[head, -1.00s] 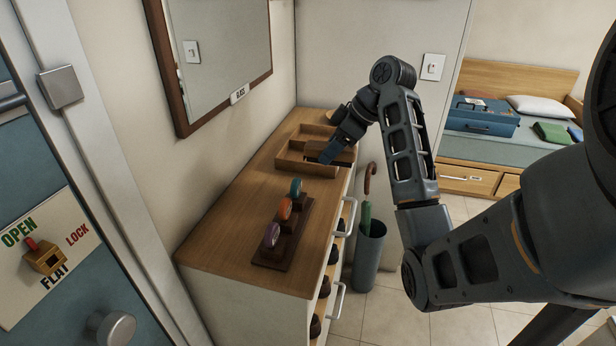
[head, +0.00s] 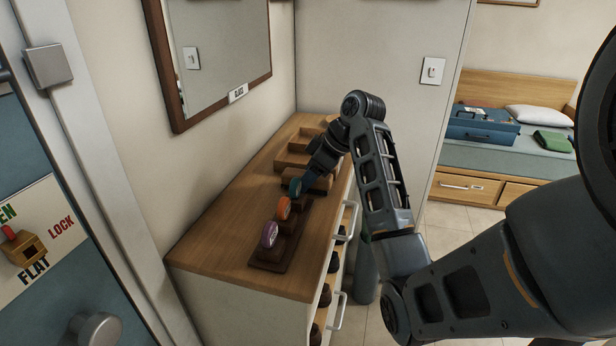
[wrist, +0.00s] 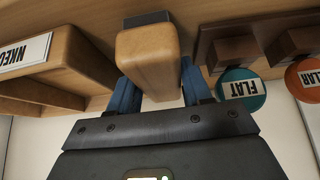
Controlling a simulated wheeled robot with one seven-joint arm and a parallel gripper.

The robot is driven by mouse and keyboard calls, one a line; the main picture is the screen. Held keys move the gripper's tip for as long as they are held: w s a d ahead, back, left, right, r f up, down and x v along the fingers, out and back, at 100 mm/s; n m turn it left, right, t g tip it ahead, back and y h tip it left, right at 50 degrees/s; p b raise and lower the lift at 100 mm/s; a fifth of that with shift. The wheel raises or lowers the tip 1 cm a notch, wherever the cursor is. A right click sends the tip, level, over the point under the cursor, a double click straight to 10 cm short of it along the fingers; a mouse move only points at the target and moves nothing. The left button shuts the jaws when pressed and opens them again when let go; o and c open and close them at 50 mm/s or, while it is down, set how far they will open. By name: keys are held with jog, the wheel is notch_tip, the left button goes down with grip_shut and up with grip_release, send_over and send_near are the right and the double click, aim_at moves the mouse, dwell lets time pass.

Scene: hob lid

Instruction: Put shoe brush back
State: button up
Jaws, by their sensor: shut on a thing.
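My gripper (head: 309,180) is shut on the shoe brush (wrist: 148,62), a light wooden block with a dark grey strip at its far end. In the wrist view the blue fingers (wrist: 160,90) clasp its two sides. In the head view the brush (head: 322,184) is partly covered by the gripper, low over the dresser top. It lies between the wooden tray (head: 293,160) and the dark rack (head: 292,252). I cannot tell whether it touches the dresser.
The rack carries round tags: purple (head: 269,235), orange (head: 284,208) and teal (head: 295,187), the teal one close beside my gripper. The tray also shows in the wrist view (wrist: 60,70). A mirror (head: 225,55) hangs on the wall. The dresser's near left top (head: 215,250) is clear.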

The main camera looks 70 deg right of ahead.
jog(key=shift+f, duration=0.15)
jog(key=o, duration=0.8)
jog(key=shift+s+r, duration=0.15)
jog(key=shift+r, duration=0.35)
jog(key=p+v, duration=0.4)
jog(key=v, duration=0.3)
jog(key=shift+d, duration=0.1)
jog(key=shift+p+v, duration=0.35)
jog(key=shift+v, duration=1.8)
